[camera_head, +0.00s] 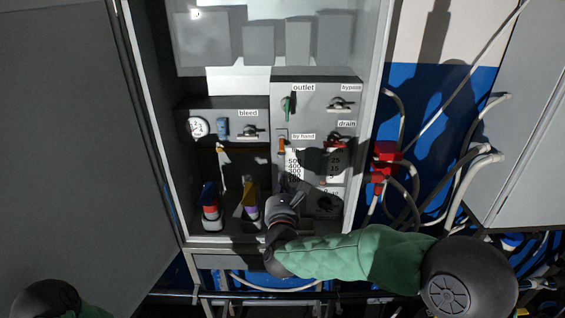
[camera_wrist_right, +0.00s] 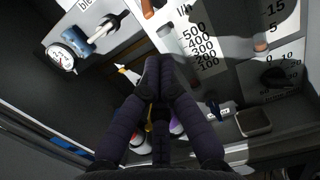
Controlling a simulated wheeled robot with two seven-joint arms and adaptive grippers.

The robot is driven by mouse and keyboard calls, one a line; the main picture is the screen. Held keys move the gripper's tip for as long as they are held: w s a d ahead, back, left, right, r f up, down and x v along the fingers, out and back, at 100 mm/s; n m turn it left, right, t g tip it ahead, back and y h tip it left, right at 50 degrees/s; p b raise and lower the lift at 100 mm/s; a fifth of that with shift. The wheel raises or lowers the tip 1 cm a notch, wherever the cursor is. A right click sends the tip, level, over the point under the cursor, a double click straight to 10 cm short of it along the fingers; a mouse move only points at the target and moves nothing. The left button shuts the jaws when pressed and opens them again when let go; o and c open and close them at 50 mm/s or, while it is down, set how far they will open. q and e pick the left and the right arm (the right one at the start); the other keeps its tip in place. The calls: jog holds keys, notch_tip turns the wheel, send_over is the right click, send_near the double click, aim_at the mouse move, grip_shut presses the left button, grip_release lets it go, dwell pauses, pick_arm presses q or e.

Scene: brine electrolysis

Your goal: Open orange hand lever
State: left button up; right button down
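The orange hand lever (camera_head: 282,146) points downward on the grey panel under the "by hand" label in the head view. In the right wrist view its orange end (camera_wrist_right: 147,8) shows at the top edge, with the rest cut off. My right gripper (camera_head: 290,192) is inside the cabinet, below the lever and apart from it. In the right wrist view my right gripper's fingertips (camera_wrist_right: 160,62) are together with nothing visible between them. My left gripper is not in view.
A round gauge (camera_head: 198,127), a bleed valve (camera_head: 250,132), a green outlet lever (camera_head: 287,106) and a bypass valve (camera_head: 341,104) are on the panels. Bottles (camera_head: 210,208) stand on the cabinet floor left of my right gripper. Red valve parts (camera_head: 385,165) are outside, right.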

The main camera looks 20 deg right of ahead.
aim_at(282, 159)
jog(key=p+x, duration=0.3)
jog(key=x, duration=0.7)
dwell(0.4)
jog(key=shift+s+r+g+p, duration=0.2)
jog(key=shift+g+p, duration=0.2)
